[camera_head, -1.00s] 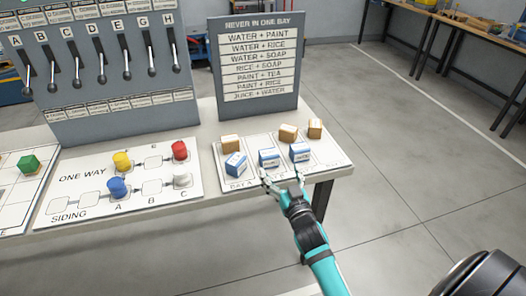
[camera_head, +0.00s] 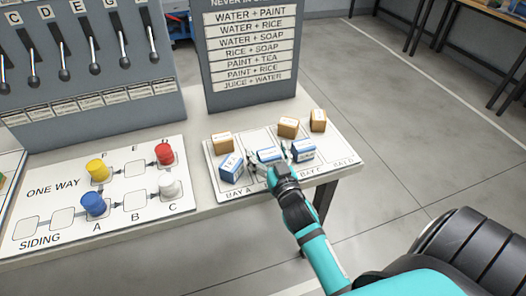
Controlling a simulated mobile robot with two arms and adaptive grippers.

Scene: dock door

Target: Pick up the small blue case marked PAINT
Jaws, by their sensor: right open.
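My left gripper is not in view.
Several brown boxes (camera_head: 288,127) stand behind the blue cases. A grey sign (camera_head: 250,101) and a lever panel (camera_head: 100,122) rise behind. The track board (camera_head: 60,195) at left bears yellow (camera_head: 98,170), blue (camera_head: 94,204), red (camera_head: 165,153) and white (camera_head: 171,187) pegs.

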